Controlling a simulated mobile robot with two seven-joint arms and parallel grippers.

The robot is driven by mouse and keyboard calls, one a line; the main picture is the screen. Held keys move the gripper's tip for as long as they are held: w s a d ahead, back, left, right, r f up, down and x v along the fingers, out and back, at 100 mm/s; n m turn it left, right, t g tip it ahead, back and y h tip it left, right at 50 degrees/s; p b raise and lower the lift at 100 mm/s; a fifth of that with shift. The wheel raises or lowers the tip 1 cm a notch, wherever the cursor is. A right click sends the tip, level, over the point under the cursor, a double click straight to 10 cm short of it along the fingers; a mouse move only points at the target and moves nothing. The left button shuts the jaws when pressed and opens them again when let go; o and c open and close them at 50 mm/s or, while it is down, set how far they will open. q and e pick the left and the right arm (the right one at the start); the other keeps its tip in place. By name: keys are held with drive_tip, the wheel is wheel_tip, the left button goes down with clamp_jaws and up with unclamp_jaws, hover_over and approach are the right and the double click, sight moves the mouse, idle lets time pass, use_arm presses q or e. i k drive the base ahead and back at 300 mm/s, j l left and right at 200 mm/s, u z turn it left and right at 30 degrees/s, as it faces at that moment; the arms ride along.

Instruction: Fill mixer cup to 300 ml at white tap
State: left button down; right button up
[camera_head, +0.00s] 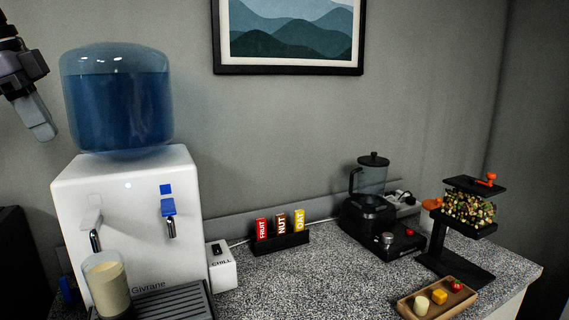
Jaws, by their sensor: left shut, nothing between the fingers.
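The mixer cup (107,285) stands upright under the white tap (92,220), at the left of the dispenser's front. It is clear and holds a cream-coloured filling that reaches near its rim. No volume marks can be read from here. The white tap has a pale lever and a metal spout above the cup. I cannot tell whether water is running. My left gripper (40,128) is shut and empty at the upper left, beside the water bottle and well above the tap, touching neither tap nor cup. My right gripper is out of view.
The white dispenser (135,190) carries a blue water bottle (118,110) and a blue tap (168,206). A CHILL box (222,270), bar rack (280,242), blender (372,205), black stand (440,250) and wooden tray (410,308) stand rightward. The middle speckled counter is clear.

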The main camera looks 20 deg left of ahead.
sight(90, 219)
drive_tip(key=k+l, duration=0.2)
drive_tip(key=l, duration=0.15)
drive_tip(key=k+l, duration=0.25)
drive_tip(key=l, duration=0.15)
drive_tip(key=k+l, duration=0.2)
drive_tip(key=l, duration=0.15)
